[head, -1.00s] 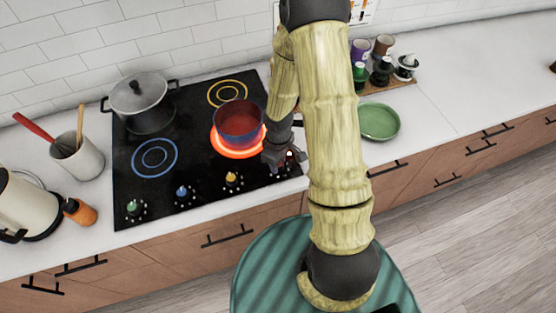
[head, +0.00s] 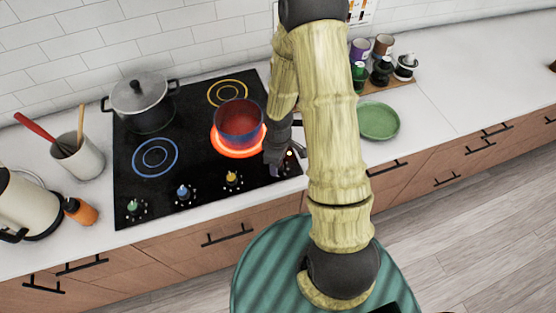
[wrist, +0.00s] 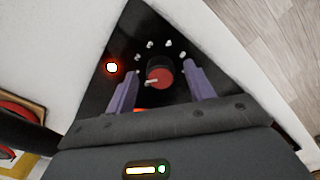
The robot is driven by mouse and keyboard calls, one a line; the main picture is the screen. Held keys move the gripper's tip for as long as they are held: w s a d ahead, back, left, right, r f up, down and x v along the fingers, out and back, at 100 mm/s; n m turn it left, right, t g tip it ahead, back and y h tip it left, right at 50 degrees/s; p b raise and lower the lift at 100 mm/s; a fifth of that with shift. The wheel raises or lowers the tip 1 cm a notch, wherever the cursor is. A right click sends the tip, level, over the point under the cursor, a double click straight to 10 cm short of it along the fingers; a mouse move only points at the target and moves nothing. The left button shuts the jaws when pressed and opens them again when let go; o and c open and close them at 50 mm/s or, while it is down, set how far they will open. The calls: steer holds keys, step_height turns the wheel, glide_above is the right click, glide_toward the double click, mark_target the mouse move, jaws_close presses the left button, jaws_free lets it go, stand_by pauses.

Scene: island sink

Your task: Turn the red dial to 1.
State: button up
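The red dial (wrist: 161,76) shows in the wrist view, a black knob with a red face and a pale pointer toward the left. Small white marks arc around it, and one orange light (wrist: 111,68) glows to its left. My gripper (wrist: 162,84) is open, one finger on each side of the dial, with visible gaps between the fingers and the knob. In the head view my gripper (head: 276,160) is at the right front corner of the black cooktop (head: 200,150); it and my arm mostly hide the red dial there.
A red-and-blue pot (head: 239,122) stands on the glowing red burner (head: 238,152), close to my gripper. Yellow (head: 232,178), blue (head: 183,192) and green (head: 133,207) dials line the front edge. A lidded grey pot (head: 143,103) stands back left; a green plate (head: 379,121) lies right.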

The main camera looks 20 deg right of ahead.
step_height(320, 180, up, 17)
steer(key=p, duration=0.2)
steer(key=shift+r, duration=0.2)
stand_by(0.4)
steer(key=shift+s, duration=0.1)
steer(key=s+a+r+m+t, duration=0.1)
steer(key=s+r+m, duration=0.4)
steer(key=m, duration=0.5)
steer(key=s+t, duration=0.1)
steer(key=s, duration=0.1)
steer(key=shift+s+a+r+t, duration=0.15)
steer(key=shift+s+a+t, duration=0.15)
steer(key=shift+s+a, duration=0.1)
